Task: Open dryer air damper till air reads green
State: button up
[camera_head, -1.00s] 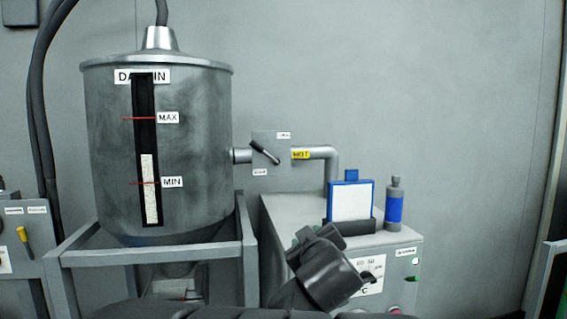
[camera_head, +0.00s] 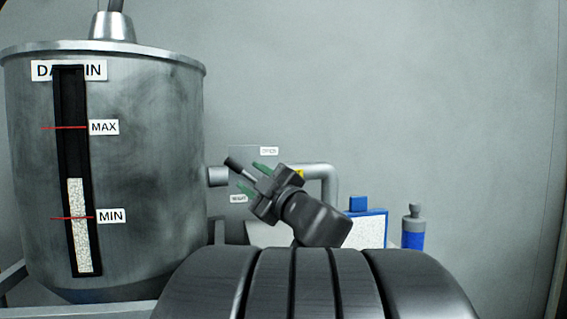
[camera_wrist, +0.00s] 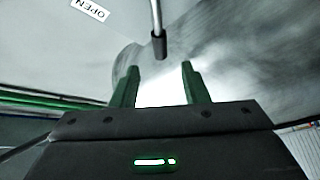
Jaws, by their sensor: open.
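The damper lever, a thin rod with a dark grip (camera_head: 236,164), sits on a pale square plate (camera_head: 243,153) in the pipe beside the big steel bin (camera_head: 150,130). It tilts up to the left. In the wrist view the lever's dark grip (camera_wrist: 159,46) is just beyond my fingertips, between their lines and not touching them. My gripper (camera_head: 254,178) is open, with green fingers, and it also shows in the wrist view (camera_wrist: 158,75). An OPEN label (camera_head: 268,151) is at the plate's upper right, and a second label (camera_head: 238,198) is at its lower left. No air reading is visible.
A blue-framed white panel (camera_head: 365,226) and a blue-banded bottle (camera_head: 413,227) stand right of my arm. The pipe (camera_head: 318,170) bends down behind my gripper. The wall above and to the right is clear.

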aim_at(235, 166)
jog(key=p+x, duration=0.1)
jog(key=x, duration=0.8)
jog(key=shift+w+a+p, duration=0.2)
jog(key=shift+w+p, duration=0.05)
jog(key=shift+p, duration=0.1)
grip_shut()
